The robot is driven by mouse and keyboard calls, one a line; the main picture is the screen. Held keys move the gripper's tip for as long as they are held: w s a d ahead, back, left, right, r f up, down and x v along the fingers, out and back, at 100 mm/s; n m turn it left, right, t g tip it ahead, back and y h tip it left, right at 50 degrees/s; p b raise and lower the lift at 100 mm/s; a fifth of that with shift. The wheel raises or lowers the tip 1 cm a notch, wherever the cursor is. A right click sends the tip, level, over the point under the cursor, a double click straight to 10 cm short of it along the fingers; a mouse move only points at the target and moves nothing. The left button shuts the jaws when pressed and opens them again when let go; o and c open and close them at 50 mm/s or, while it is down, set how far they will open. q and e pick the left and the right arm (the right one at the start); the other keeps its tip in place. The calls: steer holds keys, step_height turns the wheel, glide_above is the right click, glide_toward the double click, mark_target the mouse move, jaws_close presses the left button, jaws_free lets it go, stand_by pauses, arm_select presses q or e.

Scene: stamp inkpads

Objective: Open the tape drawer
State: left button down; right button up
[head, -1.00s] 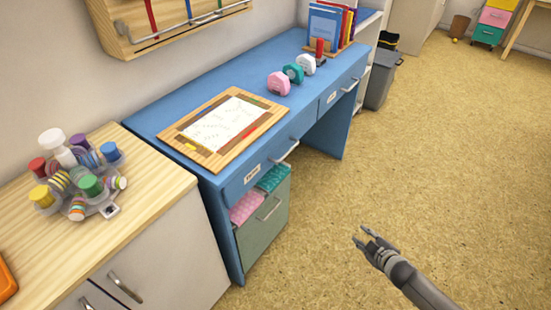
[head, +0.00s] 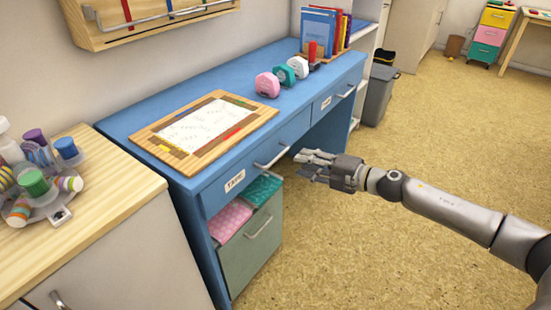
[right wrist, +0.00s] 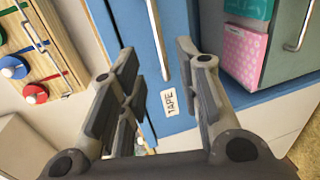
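The tape drawer (head: 240,172) is the left drawer of the blue desk, and it looks shut. Its label reads TAPE in the right wrist view (right wrist: 170,102). Its silver bar handle (head: 272,157) sits on the drawer front; it also shows in the right wrist view (right wrist: 156,35), in the gap between the fingers. My right gripper (head: 304,165) is open and empty, just right of the handle and apart from it. In the right wrist view the right gripper (right wrist: 157,55) has its fingers spread wide. My left gripper is not in view.
A second drawer (head: 335,97) is to the right. A wooden board with paper (head: 160,150) and tape dispensers (head: 268,85) are on the desk. Open floor (head: 400,250) lies in front.

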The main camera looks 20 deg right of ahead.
mark_target(278, 155)
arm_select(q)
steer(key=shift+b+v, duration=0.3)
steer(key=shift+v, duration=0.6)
arm_select(e)
steer(key=shift+x, duration=4.85)
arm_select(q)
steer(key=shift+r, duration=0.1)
arm_select(e)
jaws_close()
